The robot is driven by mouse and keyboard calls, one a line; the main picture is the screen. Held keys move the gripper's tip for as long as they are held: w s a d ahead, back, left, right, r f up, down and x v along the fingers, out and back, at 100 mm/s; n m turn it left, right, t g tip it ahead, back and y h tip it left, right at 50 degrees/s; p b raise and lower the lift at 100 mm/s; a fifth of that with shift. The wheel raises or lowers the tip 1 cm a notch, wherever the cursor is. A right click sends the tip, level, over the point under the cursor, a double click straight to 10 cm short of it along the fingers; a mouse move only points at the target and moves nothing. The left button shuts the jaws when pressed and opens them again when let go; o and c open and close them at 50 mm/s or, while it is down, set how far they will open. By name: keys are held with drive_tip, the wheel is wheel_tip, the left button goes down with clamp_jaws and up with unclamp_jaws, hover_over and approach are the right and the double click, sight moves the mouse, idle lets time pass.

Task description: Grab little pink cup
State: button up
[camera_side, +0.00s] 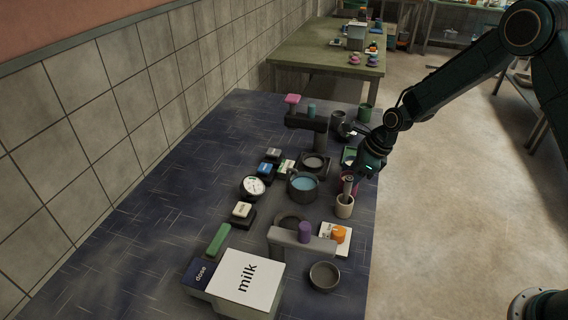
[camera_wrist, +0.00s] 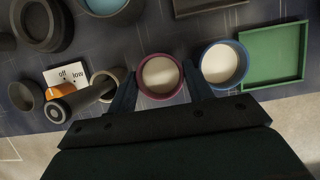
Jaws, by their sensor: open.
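The little pink cup (camera_wrist: 160,94) shows in the wrist view as a magenta-rimmed round cup with a pale inside. In the side view it is mostly hidden by my gripper (camera_side: 360,172). My gripper's two dark fingers stand open on the left and right of the pink cup in the wrist view. I cannot tell whether they touch it. A blue cup (camera_wrist: 224,64) of similar size sits just right of the right finger.
A cream cup (camera_side: 344,208) holding a grey rod stands close to the left finger in the wrist view. A green tray (camera_wrist: 300,50) lies beyond the blue cup. A pot of blue liquid (camera_side: 303,186) and a milk box (camera_side: 245,282) share the dark table.

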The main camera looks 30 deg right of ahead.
drive_tip(key=shift+w+a+f, duration=0.2)
drive_tip(key=shift+f, duration=0.45)
drive_tip(key=c, duration=0.7)
drive_tip(key=shift+r, duration=0.15)
wheel_tip(320, 180, up, 20)
drive_tip(key=shift+f, duration=0.15)
idle(0.7)
